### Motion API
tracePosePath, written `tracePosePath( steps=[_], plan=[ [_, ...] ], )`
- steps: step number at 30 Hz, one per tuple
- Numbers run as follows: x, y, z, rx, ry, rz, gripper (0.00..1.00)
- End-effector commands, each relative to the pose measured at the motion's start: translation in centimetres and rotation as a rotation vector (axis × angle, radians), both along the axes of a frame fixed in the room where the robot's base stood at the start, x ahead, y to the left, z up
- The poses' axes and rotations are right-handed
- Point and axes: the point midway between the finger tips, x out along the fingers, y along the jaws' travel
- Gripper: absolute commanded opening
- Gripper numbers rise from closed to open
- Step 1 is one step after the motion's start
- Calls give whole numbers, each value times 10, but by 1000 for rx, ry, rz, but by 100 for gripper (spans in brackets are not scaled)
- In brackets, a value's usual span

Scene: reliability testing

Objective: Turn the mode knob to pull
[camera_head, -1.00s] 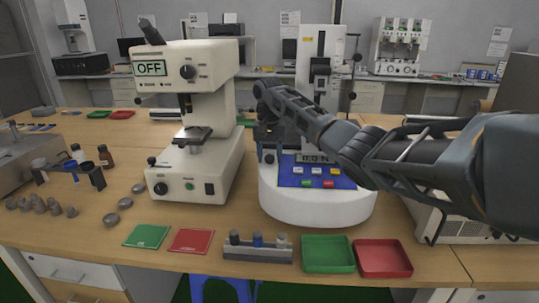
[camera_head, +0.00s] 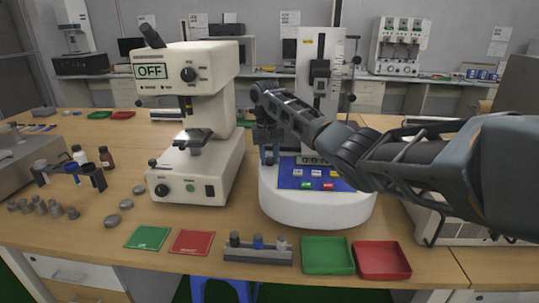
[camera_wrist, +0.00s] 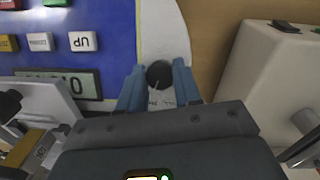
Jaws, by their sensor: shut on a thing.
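The force tester (camera_head: 318,207) has a white rounded base with a blue panel. Its black round mode knob (camera_wrist: 160,74) sits on the white strip beside the blue panel, with a light pointer line on it. My gripper (camera_wrist: 158,80) has its two blue fingertips on either side of the knob and is shut on it. In the head view my gripper (camera_head: 269,156) is at the left of the panel and hides most of the knob. The lettering around the knob is too small to read.
A cream hardness tester (camera_head: 195,175) showing OFF stands close to the left of my gripper. A green tray (camera_head: 327,268), a red tray (camera_head: 383,274) and a small rack (camera_head: 258,256) lie along the front edge. My arm reaches in from the right.

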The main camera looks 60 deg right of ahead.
Motion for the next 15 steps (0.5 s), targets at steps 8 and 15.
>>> tracePosePath(
  steps=[8,15],
  plan=[
    [1,2,4,-24,66,229,3],
    [1,2,3,-51,128,447,3]
  ],
)
